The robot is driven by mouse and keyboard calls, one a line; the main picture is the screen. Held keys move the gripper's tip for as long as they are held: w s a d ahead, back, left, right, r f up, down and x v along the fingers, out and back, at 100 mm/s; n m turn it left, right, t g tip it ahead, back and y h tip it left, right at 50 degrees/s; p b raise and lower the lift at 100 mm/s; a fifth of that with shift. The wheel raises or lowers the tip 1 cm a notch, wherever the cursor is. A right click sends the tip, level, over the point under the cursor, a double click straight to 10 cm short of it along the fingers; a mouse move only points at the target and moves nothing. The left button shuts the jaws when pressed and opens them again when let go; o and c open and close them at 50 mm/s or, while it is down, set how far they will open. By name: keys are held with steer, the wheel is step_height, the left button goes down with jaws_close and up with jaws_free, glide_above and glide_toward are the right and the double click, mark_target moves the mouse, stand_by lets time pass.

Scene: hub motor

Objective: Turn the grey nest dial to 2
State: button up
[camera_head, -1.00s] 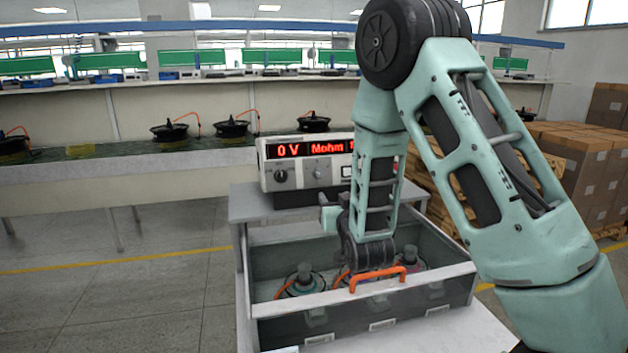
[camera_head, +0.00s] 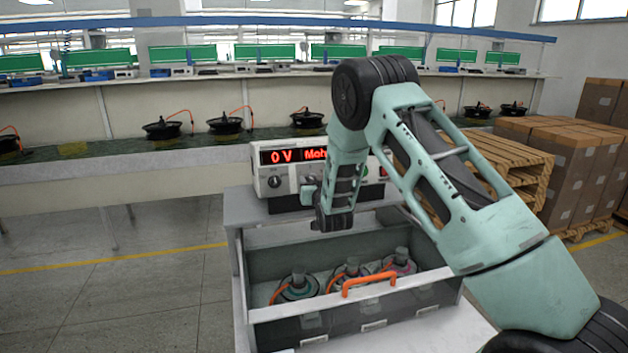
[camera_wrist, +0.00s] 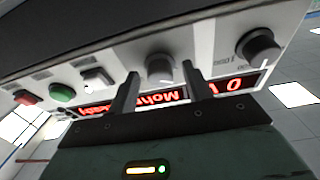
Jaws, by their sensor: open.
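The grey dial (camera_wrist: 160,68) is on the front panel of the tester (camera_head: 262,160), between a dark dial and a white switch. In the wrist view the panel appears upside down. My gripper (camera_wrist: 160,73) is open, with one finger on each side of the grey dial. I cannot tell whether the fingers touch it. The dial's pointer and scale numbers are not readable. In the head view my gripper (camera_head: 308,192) is in front of the panel and largely covers the grey dial.
The dark dial (camera_wrist: 257,47), white switch (camera_wrist: 97,77), green button (camera_wrist: 62,93) and red button (camera_wrist: 26,97) share the panel. The display reads 0 V and partly Mohm. Below is a grey box (camera_head: 262,313) with an orange handle (camera_head: 369,283) and several hub motors.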

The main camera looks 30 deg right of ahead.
steer(key=c, duration=1)
steer(key=shift+f+m+b, duration=0.1)
steer(key=shift+m+b, duration=0.2)
steer(key=shift+b, duration=0.25)
steer(key=shift+w+a+r+m+g+h+b, duration=0.1)
steer(key=shift+m+g+h+b, duration=0.35)
steer(key=shift+m+b, duration=1.65)
steer(key=shift+r+m+g+h+b, duration=0.15)
steer(key=shift+m+g+h+b, duration=0.3)
steer(key=shift+m+b, duration=1.6)
steer(key=shift+w+a+r+m+g+h+b, duration=0.1)
steer(key=shift+m+g+h+b, duration=0.3)
steer(key=shift+m+b, duration=1.7)
steer(key=shift+m, duration=0.35)
steer(key=shift+d, duration=0.1)
